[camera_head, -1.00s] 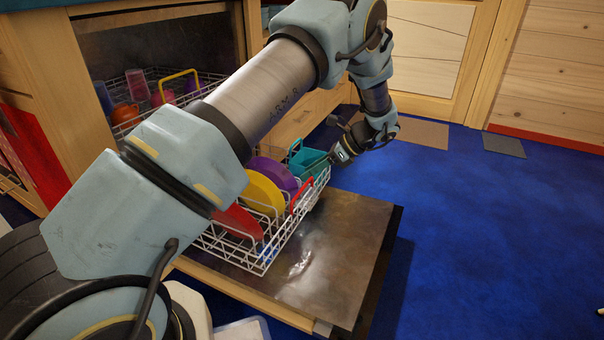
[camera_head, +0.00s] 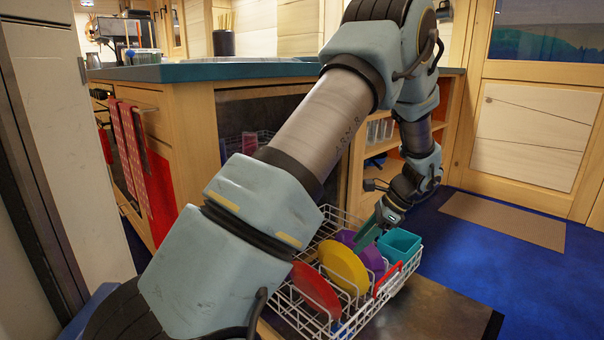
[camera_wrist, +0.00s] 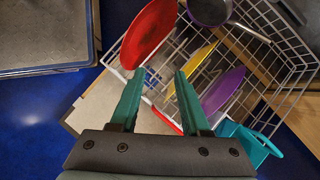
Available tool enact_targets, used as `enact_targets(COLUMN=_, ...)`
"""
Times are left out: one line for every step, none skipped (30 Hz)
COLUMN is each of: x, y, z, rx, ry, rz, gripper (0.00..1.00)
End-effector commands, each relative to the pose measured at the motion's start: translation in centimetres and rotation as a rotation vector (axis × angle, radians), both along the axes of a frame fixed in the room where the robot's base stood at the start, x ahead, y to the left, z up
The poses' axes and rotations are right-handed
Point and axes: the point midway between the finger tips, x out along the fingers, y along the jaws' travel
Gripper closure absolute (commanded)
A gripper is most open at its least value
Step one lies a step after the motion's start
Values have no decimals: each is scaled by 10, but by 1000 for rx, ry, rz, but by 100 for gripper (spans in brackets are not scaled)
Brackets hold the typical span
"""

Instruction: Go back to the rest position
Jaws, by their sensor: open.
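My gripper (camera_head: 368,238) is over the right part of a white wire dish rack (camera_head: 292,300), close to a teal box-shaped container (camera_head: 400,246). In the wrist view my gripper (camera_wrist: 158,78) has two green fingers spread apart, with nothing between them. The rack holds a red plate (camera_head: 316,290), a yellow plate (camera_head: 343,265) and a purple plate (camera_head: 372,260), all standing on edge. The wrist view also shows the red plate (camera_wrist: 149,32), the purple plate (camera_wrist: 223,90) and the teal container (camera_wrist: 245,143). Whether the fingers touch anything is unclear.
The rack is on the open dishwasher door (camera_head: 440,310). A wooden counter with a teal top (camera_head: 170,73) stands behind. A dark round pan (camera_wrist: 208,8) lies at the rack's far side in the wrist view. Blue floor (camera_head: 480,235) is open at right.

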Motion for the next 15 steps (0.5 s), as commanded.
enact_targets(x=-3, y=29, z=14, rx=-66, ry=-21, rz=121, gripper=54)
enact_targets(x=-6, y=43, z=20, rx=-106, ry=-34, rz=194, gripper=54)
enact_targets(x=-11, y=62, z=27, rx=-157, ry=-55, rz=294, gripper=54)
enact_targets(x=-16, y=75, z=32, rx=-195, ry=-72, rz=370, gripper=54)
enact_targets(x=-21, y=88, z=38, rx=-231, ry=-91, rz=446, gripper=54)
enact_targets(x=-29, y=106, z=45, rx=-276, ry=-115, rz=549, gripper=54)
enact_targets(x=-35, y=118, z=50, rx=-309, ry=-135, rz=626, gripper=54)
enact_targets(x=-42, y=130, z=54, rx=-341, ry=-156, rz=701, gripper=54)
enact_targets(x=-51, y=144, z=59, rx=-380, ry=-182, rz=796, gripper=54)
enact_targets(x=-57, y=153, z=63, rx=-406, ry=-202, rz=864, gripper=54)
enact_targets(x=-63, y=162, z=66, rx=-432, ry=-223, rz=930, gripper=54)
enact_targets(x=-72, y=172, z=70, rx=-462, ry=-248, rz=1008, gripper=54)
enact_targets(x=-77, y=179, z=72, rx=-481, ry=-266, rz=1065, gripper=54)
enact_targets(x=-83, y=186, z=75, rx=-499, ry=-284, rz=1118, gripper=54)
enact_targets(x=-91, y=194, z=77, rx=-521, ry=-306, rz=1186, gripper=54)
